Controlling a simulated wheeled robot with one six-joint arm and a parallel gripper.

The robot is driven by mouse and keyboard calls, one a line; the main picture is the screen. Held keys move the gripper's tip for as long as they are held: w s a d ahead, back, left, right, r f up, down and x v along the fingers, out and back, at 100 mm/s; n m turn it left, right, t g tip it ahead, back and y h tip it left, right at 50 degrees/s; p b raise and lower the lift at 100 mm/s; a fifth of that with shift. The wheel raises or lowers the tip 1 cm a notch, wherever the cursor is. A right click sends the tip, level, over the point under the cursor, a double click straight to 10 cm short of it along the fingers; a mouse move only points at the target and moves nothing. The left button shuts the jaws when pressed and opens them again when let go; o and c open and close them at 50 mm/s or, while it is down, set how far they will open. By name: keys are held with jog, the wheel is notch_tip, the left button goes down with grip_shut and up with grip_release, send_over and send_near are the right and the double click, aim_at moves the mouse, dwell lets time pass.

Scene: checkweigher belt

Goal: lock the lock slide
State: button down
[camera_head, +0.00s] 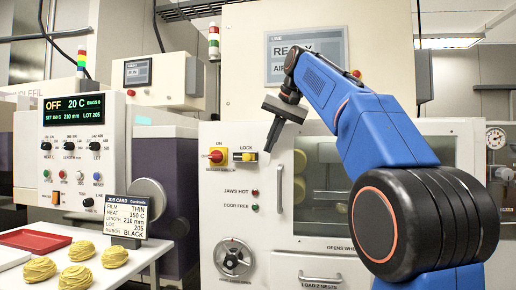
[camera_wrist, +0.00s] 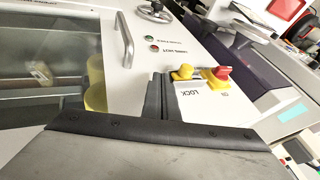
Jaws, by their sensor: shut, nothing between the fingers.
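The lock slide is a yellow knob (camera_head: 249,157) on a small plate marked LOCK, on the front of the white machine. It also shows in the wrist view as a yellow knob (camera_wrist: 182,72), with the LOCK lettering upside down below it. My gripper (camera_head: 268,149) is shut and empty, pointing down just right of the plate in the head view. In the wrist view its dark fingers (camera_wrist: 156,97) are together, left of the yellow knob. A gap seems to lie between fingers and knob, but I cannot tell its depth.
A red switch on a yellow base (camera_head: 216,156) sits just left of the lock plate. A door handle (camera_head: 279,188) and the windowed door (camera_head: 325,222) lie right and below. A round handwheel (camera_head: 233,259) is lower down. A table with yellow noodle nests (camera_head: 80,277) stands at left.

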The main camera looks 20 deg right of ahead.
aim_at(248, 146)
jog(key=shift+w+a+f, duration=0.35)
jog(key=shift+w+a, duration=0.3)
jog(key=shift+a, duration=0.15)
jog(key=shift+w+a+f, duration=0.3)
jog(key=shift+w+a, duration=0.3)
jog(key=shift+a, duration=0.2)
jog(key=shift+w+a, duration=0.5)
jog(key=shift+a, duration=0.2)
jog(key=shift+w+a, duration=0.45)
jog(key=shift+a, duration=0.2)
